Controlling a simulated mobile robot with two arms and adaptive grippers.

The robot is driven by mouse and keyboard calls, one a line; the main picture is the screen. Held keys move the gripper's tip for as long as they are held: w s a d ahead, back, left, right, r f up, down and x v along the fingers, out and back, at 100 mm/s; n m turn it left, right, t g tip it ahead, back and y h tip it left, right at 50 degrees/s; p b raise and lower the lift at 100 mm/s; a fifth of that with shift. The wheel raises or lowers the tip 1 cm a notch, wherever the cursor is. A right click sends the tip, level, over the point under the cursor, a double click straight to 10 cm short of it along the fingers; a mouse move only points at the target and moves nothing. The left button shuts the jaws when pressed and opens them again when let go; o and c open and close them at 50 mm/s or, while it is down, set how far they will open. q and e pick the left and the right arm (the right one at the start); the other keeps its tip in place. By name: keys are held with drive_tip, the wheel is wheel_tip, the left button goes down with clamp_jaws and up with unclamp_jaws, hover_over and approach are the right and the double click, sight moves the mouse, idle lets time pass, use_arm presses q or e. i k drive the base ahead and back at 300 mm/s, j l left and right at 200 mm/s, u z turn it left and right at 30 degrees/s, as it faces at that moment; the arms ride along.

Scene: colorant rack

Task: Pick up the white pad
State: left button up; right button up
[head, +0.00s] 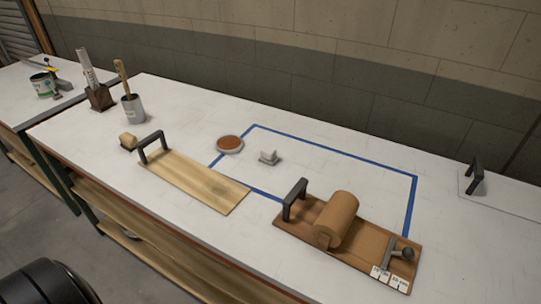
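A small whitish pad-like block (269,157) with a raised grip on top sits on the white tabletop, inside the blue tape outline (340,152) near its left side. It is small in view, but I take it for the white pad. Nothing touches it. A round dish (230,144) with a reddish-brown content stands just left of it, across the tape line. Neither of my grippers is in view.
A pale wooden board (195,181) with a black handle lies left of the pad. A brown board (370,255) with a roll (338,219) lies in front right. A grey cup (133,109) stands at back left. The tape outline's middle and right are clear.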

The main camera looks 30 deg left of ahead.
sight(269, 157)
drive_tip(key=u, duration=1.25)
